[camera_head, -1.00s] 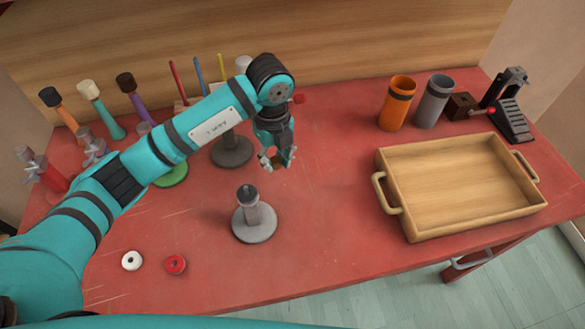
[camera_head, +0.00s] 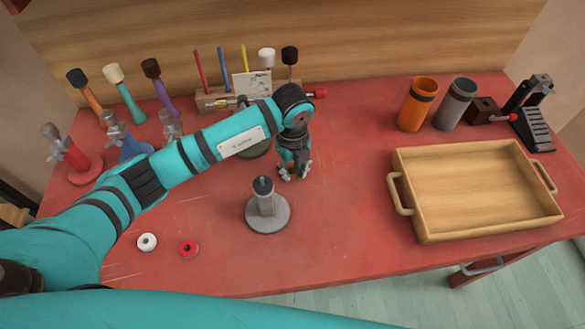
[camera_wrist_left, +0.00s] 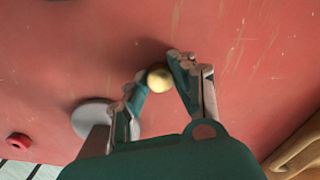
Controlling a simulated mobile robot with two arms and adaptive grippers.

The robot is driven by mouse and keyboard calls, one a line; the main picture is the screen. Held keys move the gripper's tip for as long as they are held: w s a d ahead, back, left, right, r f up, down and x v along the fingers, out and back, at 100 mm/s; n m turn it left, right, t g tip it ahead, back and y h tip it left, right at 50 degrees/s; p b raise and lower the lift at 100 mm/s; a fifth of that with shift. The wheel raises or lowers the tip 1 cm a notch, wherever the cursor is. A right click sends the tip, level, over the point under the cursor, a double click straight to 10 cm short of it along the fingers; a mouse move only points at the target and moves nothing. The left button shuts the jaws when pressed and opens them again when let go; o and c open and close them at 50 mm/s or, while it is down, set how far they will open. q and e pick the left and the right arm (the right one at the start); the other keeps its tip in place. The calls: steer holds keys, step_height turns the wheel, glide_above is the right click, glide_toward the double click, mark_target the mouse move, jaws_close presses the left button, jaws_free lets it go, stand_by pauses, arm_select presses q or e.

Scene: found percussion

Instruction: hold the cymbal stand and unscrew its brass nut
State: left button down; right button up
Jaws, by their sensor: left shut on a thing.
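The cymbal stand (camera_head: 267,214) stands upright on the red table in front of my left gripper, with a round grey base and a short post with a dark top. No nut shows on its post. My left gripper (camera_head: 293,174) points down behind and slightly right of the post, apart from it. In the left wrist view, my gripper (camera_wrist_left: 156,84) is shut on a round brass nut (camera_wrist_left: 159,77), held between the fingertips. The grey stand base (camera_wrist_left: 90,117) is partly hidden behind a finger there. My right gripper is not in view.
A wooden tray (camera_head: 408,223) with handles stands at the right. Orange (camera_head: 417,104) and grey (camera_head: 455,104) cups stand behind it. A white ring (camera_head: 147,242) and a red ring (camera_head: 189,248) lie front left. Several mallets and stands fill the back left. Table between stand and tray is clear.

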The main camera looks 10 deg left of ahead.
arm_select(q)
steer(key=shift+s+f, duration=0.1)
steer(key=shift+f, duration=0.25)
steer(key=c, duration=1.5)
jaws_free()
steer(key=shift+s, duration=0.1)
steer(key=o, duration=0.4)
steer(key=shift+f, duration=0.15)
